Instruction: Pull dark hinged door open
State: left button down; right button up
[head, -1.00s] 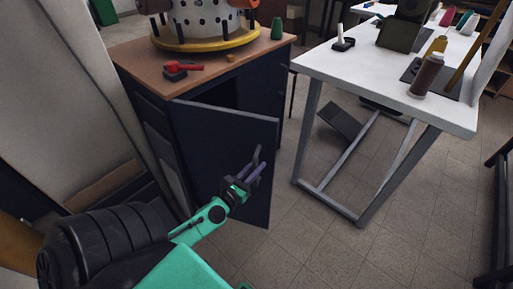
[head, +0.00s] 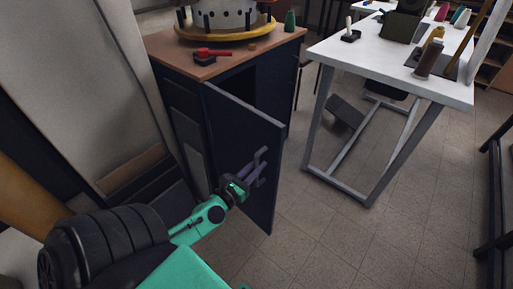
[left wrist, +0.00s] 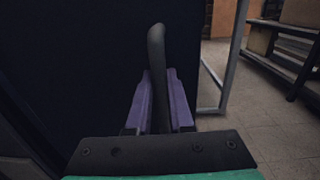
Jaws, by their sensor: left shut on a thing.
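The dark hinged door (head: 240,135) of the cabinet stands ajar, swung out from its left edge, with a dark gap behind its top. Its grey bar handle (head: 263,154) is on the outer face near the free edge. My left gripper (head: 256,172) is at the handle with its purple fingers shut on it. In the left wrist view the handle (left wrist: 157,60) rises between the two fingers (left wrist: 160,100), and the dark door face (left wrist: 75,60) fills the left. My right gripper does not show.
The cabinet's wooden top (head: 225,62) bears a red-handled tool (head: 213,52), a green cone (head: 290,20) and a round machine. A white table (head: 390,75) with grey legs stands to the right. Tiled floor (head: 330,235) is clear in front.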

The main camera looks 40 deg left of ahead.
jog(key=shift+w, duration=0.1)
pick_arm(q)
jog(key=c, duration=1.1)
grip_release()
jog(key=shift+s, duration=0.1)
jog(key=shift+s+f, duration=0.15)
jog(key=shift+s, duration=0.15)
pick_arm(e)
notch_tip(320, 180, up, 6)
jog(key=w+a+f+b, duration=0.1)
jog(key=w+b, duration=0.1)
jog(key=b, duration=0.1)
pick_arm(q)
jog(key=s+p, duration=0.6)
jog(key=s, duration=0.7)
jog(key=shift+s+d+p, duration=0.1)
jog(key=shift+s+p, duration=0.25)
jog(key=shift+s, duration=0.05)
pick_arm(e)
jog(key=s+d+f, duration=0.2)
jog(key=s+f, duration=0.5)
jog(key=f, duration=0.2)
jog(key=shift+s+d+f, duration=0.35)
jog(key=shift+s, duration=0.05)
